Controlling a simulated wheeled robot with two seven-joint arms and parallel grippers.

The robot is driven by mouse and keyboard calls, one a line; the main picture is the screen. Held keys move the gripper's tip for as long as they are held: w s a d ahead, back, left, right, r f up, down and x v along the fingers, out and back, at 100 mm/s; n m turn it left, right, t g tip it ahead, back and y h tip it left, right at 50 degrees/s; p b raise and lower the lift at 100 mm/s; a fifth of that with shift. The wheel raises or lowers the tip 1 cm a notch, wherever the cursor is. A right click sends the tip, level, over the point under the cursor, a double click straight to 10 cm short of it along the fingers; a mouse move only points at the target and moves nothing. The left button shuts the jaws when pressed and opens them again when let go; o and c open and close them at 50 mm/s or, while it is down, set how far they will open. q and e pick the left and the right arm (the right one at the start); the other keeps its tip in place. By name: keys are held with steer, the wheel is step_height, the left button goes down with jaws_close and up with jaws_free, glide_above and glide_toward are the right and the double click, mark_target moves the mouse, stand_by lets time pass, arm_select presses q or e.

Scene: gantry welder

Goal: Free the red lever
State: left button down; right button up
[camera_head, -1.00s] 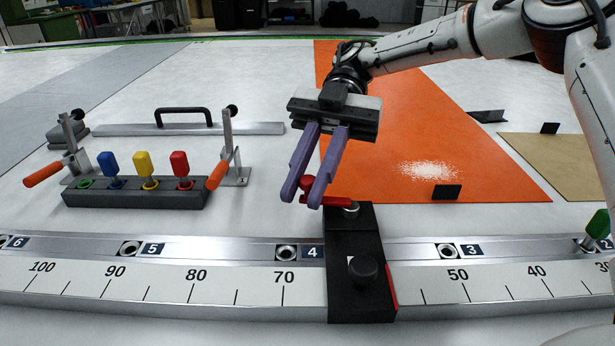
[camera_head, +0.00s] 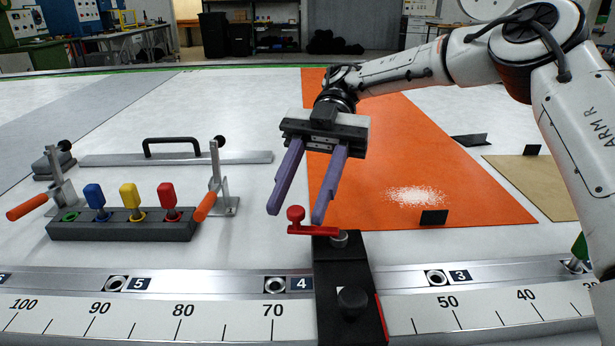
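The red lever (camera_head: 312,230) sits on top of the black clamp block (camera_head: 341,270) that straddles the numbered rail. Its arm points left from a metal pivot (camera_head: 339,238), and a red knob (camera_head: 295,214) stands up at its left end. My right gripper (camera_head: 297,212) is open, with its two purple fingers pointing down toward the lever. The knob shows between the fingertips, and no finger is clearly closed on it. Whether a fingertip touches the lever I cannot tell. My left gripper is out of view.
A dark holder (camera_head: 122,229) with blue, yellow and red pegs stands at left, with orange-handled toggle clamps beside it. A black knob (camera_head: 353,302) sits on the block's front. A green peg (camera_head: 580,246) stands at the rail's right. An orange sheet (camera_head: 460,190) lies behind.

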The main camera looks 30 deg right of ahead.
mark_target(295, 209)
steer(key=v, duration=0.3)
steer(key=shift+w, duration=0.1)
steer(key=p+v, duration=0.2)
steer(key=p, duration=0.2)
steer(key=shift+p, duration=0.3)
steer(key=shift+r, duration=0.1)
